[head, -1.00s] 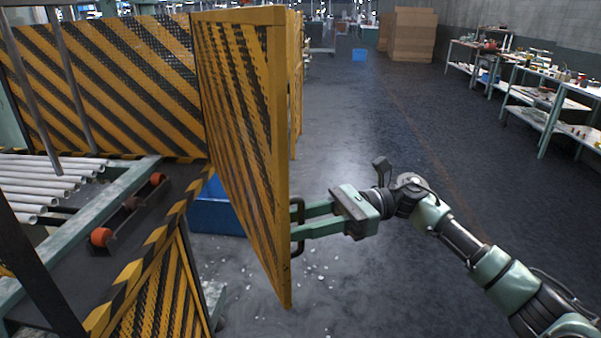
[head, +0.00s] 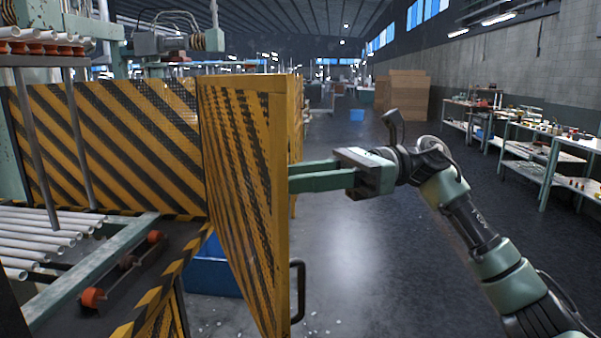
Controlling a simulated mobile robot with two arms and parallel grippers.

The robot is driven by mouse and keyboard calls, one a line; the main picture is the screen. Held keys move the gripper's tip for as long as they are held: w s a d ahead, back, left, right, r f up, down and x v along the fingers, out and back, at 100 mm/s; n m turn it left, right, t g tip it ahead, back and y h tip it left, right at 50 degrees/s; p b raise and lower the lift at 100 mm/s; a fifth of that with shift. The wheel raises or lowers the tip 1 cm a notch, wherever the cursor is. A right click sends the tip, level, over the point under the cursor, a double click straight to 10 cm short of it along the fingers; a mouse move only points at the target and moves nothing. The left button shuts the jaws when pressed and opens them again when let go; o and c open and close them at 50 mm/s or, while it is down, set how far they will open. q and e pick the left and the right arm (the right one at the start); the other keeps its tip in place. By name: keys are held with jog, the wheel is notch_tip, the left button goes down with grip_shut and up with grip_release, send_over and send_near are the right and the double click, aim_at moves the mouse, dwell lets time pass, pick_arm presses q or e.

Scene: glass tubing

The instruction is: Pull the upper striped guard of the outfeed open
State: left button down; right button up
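The upper striped guard (head: 243,190) is a yellow-framed mesh panel with black and yellow diagonal stripes. It stands swung out toward me at an angle to the striped fence beside it. Its black bar handle (head: 298,290) is on its right edge, low in the head view. My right gripper (head: 291,177) is above the handle and apart from it. Its two green fingers are spread with a gap between them and point left at the guard's edge. Their tips end at or behind that edge; I cannot tell if they touch it. My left gripper is not in view.
A striped fence (head: 120,150) and a rack of white tubes (head: 40,235) are at left. A blue bin (head: 210,275) sits behind the guard. Clear floor lies to the right, with benches (head: 545,155) along the wall and cardboard boxes (head: 402,97) far back.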

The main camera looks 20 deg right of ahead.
jog(key=shift+r, duration=0.4)
